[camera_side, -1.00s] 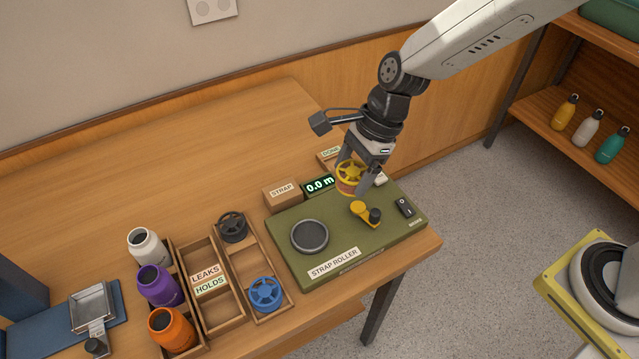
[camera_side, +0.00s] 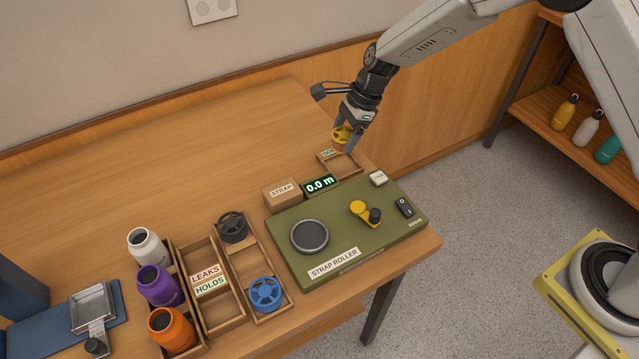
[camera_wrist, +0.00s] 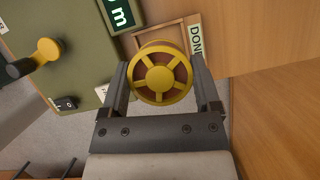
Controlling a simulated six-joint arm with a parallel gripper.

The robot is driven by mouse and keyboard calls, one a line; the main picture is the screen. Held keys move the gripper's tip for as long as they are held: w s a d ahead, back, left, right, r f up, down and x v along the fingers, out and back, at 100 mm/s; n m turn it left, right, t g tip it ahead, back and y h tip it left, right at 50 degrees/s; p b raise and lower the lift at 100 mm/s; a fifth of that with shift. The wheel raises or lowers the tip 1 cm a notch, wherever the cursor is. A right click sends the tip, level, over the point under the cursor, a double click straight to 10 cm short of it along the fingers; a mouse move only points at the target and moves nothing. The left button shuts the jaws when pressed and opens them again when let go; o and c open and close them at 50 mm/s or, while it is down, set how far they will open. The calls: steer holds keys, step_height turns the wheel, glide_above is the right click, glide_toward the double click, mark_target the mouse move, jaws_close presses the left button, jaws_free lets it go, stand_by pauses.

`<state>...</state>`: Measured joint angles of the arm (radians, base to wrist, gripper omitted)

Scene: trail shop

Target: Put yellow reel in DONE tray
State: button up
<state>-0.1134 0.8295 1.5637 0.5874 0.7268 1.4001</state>
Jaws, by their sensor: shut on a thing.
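The yellow reel (camera_side: 341,134) is held in my gripper (camera_side: 347,143), above the DONE tray. In the wrist view the spoked yellow reel (camera_wrist: 161,76) sits between the two fingers of my gripper (camera_wrist: 163,78), which are shut on it. The DONE tray (camera_side: 350,170) is a small wooden tray at the back right of the table, behind the strap roller; no reel shows in its visible part. Its edge and DONE label (camera_wrist: 195,40) show behind the reel in the wrist view, partly hidden by the reel.
The green strap roller (camera_side: 350,225) stands just in front of the tray, with a white button block (camera_side: 378,178) at its back corner. A display (camera_side: 319,184) and STRAP box (camera_side: 283,193) are to the left. A black reel (camera_side: 233,227) and blue reel (camera_side: 265,294) lie in a wooden rack.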

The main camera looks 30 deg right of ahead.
steer(key=shift+f, duration=0.1)
glide_above(337, 168)
steer(key=d, duration=0.1)
steer(key=shift+s+d+f, duration=0.1)
steer(key=shift+f, duration=2.05)
steer(key=shift+f, duration=1.05)
stand_by(1.5)
steer(key=o, duration=1.2)
steer(key=shift+r, duration=0.15)
steer(key=shift+r, duration=3.85)
